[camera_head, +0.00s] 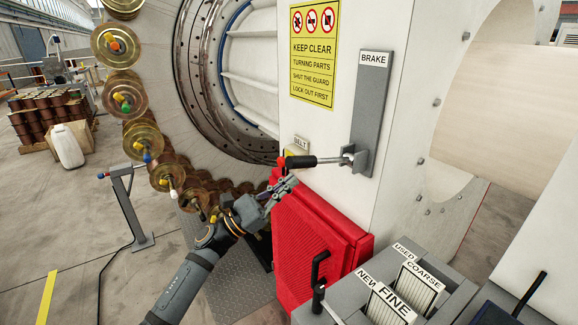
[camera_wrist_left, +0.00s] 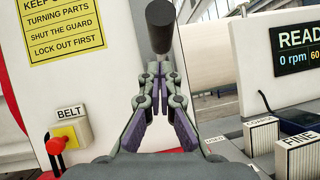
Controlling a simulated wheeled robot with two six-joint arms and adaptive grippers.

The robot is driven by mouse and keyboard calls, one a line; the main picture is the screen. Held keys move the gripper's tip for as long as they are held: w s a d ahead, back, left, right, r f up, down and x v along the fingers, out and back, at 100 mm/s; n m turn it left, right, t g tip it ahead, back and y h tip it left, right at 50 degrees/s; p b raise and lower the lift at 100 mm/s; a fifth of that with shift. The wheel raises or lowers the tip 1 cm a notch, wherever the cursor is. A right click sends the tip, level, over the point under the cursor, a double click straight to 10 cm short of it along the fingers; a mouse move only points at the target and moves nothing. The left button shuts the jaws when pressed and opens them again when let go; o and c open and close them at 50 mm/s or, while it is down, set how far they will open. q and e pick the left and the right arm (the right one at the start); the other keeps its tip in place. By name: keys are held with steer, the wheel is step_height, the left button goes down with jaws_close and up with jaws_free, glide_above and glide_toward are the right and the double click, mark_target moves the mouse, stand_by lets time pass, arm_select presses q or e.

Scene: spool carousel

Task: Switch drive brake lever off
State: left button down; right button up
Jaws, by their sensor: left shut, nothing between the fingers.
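The brake lever (camera_head: 302,161) has a black grip on a metal rod. It lies nearly level, pointing left from its pivot on the grey plate labelled BRAKE (camera_head: 367,110) on the white housing. In the left wrist view its dark grip (camera_wrist_left: 159,28) shows at the top, end-on, just beyond the fingertips. My left gripper (camera_head: 291,183) is shut and empty, a little below the grip in the head view. In the wrist view (camera_wrist_left: 160,72) its fingertips are together; whether they touch the lever I cannot tell. My right gripper is not in view.
A BELT switch with a red knob (camera_wrist_left: 56,146) is close to the left of the gripper. A red guard box (camera_head: 315,235) stands below. Bins labelled FINE and COARSE (camera_head: 420,285) are at lower right. The spool carousel (camera_head: 125,95) is at left.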

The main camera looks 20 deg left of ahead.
arm_select(q)
steer(key=shift+s+d+r+p, duration=0.15)
steer(key=shift+r+p, duration=0.1)
steer(key=shift+r, duration=0.3)
steer(key=shift+w+d+r+p, duration=0.1)
steer(key=shift+r+p, duration=0.1)
steer(key=shift+r, duration=0.3)
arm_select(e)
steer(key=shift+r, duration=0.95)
arm_select(q)
steer(key=shift+f, duration=0.1)
